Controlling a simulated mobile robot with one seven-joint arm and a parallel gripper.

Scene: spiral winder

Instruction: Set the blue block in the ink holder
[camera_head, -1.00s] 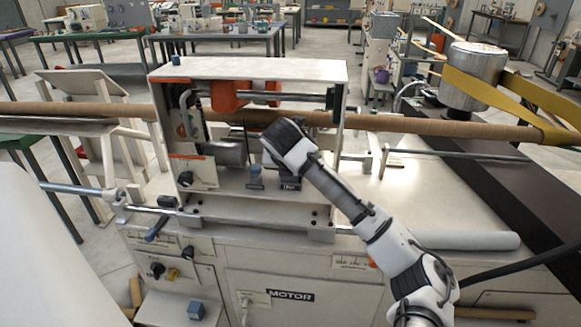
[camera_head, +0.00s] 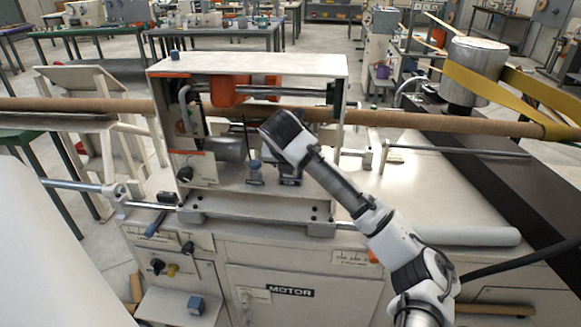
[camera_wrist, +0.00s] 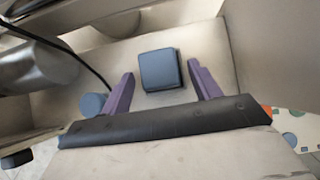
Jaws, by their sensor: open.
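My gripper (camera_wrist: 160,76) points down inside the open machine frame, its two purple fingers spread. A dark blue square block (camera_wrist: 159,69) shows between and slightly beyond the fingertips in the wrist view, with gaps on both sides. I cannot tell the height between fingers and block. In the head view my black gripper body (camera_head: 284,134) hides the fingers. A dark block-like part (camera_head: 288,180) shows below it. Smaller blue blocks sit on the front shelf (camera_head: 195,305) and on the machine's top (camera_head: 175,56). I cannot tell which part is the ink holder.
A round blue knob-like piece (camera_head: 255,166) stands left of my gripper; it also shows in the wrist view (camera_wrist: 92,104). A metal cylinder (camera_head: 228,149) lies further left. The frame's top plate (camera_head: 250,65) and a long brown tube (camera_head: 430,123) are close behind.

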